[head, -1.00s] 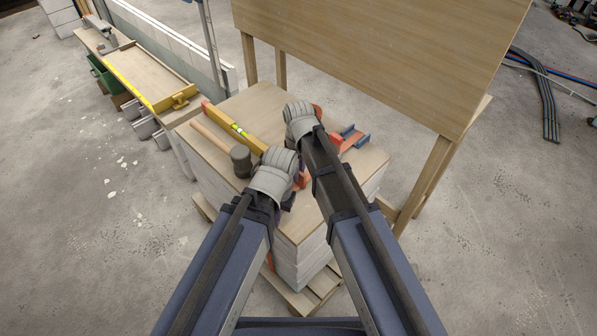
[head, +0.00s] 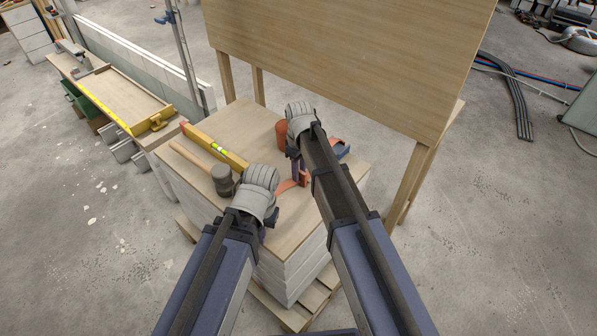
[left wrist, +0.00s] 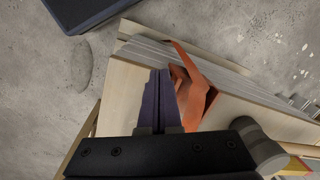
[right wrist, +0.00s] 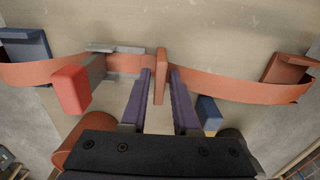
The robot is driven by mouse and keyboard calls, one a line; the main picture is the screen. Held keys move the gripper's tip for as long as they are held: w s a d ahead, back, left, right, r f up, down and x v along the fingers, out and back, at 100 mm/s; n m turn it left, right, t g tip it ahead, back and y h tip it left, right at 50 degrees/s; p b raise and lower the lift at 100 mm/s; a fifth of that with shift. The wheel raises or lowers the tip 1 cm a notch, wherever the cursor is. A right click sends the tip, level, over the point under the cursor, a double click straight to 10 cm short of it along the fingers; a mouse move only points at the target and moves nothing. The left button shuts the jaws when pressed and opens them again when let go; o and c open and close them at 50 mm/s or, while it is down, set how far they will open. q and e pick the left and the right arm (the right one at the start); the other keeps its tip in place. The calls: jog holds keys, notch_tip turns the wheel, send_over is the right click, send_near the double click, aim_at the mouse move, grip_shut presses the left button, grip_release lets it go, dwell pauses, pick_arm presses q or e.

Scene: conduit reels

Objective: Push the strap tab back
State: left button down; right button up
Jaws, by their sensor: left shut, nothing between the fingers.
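An orange strap (right wrist: 220,86) crosses the right wrist view, with a small upright orange tab (right wrist: 160,75) in its middle. My right gripper (right wrist: 160,82) has its purple fingers apart, one on each side of the tab; I cannot tell whether they touch it. In the head view the right gripper (head: 297,168) is over the pallet stack, by the strap (head: 291,184). A grey buckle (right wrist: 100,66) and a red block (right wrist: 70,88) are left of the tab. My left gripper (left wrist: 160,98) is shut and empty, beside an orange strap piece (left wrist: 197,92) at the stack's edge.
A mallet (head: 222,181) and a yellow level (head: 215,145) lie on the stack's wooden top (head: 240,118), left of my arms. An orange cylinder (head: 281,135) stands behind my right wrist. A tall wooden panel (head: 350,60) rises behind the stack.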

jog(key=shift+o, duration=1)
notch_tip(320, 180, up, 8)
jog(key=p, duration=0.8)
pick_arm(q)
notch_tip(320, 180, up, 8)
pick_arm(e)
jog(key=shift+f, duration=0.1)
pick_arm(q)
jog(key=shift+f, duration=0.1)
